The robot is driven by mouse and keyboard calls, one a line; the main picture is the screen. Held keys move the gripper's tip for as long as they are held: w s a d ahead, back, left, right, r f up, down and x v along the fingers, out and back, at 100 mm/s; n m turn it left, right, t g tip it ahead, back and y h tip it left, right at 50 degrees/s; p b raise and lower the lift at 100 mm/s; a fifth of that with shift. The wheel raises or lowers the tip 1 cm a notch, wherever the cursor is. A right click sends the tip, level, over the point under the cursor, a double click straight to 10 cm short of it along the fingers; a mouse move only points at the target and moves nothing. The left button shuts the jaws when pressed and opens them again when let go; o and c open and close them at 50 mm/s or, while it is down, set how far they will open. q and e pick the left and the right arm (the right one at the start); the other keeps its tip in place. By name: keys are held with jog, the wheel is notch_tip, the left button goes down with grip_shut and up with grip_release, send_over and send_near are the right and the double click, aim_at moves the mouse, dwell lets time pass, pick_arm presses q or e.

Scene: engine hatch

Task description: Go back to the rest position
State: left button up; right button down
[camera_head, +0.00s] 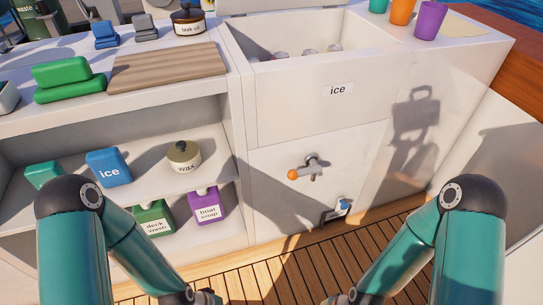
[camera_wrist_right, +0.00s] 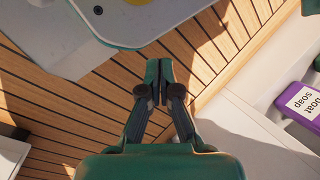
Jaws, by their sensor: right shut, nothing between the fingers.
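My right gripper (camera_wrist_right: 159,82) shows in the right wrist view, with its two dark fingers brought together and nothing between them. It is over the wooden deck (camera_wrist_right: 110,105), clear of any object. In the head view my two teal arms come in from the lower left and lower right and bend down toward the bottom middle. Neither gripper's fingers can be seen there, and my left gripper is out of view.
An ice locker (camera_head: 318,105) with an orange-knobbed handle (camera_head: 303,171) stands ahead. The deck (camera_head: 275,268) between my arms is clear.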

notch_tip(320, 180, up, 38)
jog(key=w+n+t+p, duration=0.1)
jog(key=w+n+p, duration=0.1)
jog(key=p, duration=3.6)
jog(key=shift+w+d+n, duration=0.2)
jog(key=shift+d+n, duration=0.05)
jog(key=shift+n, duration=0.25)
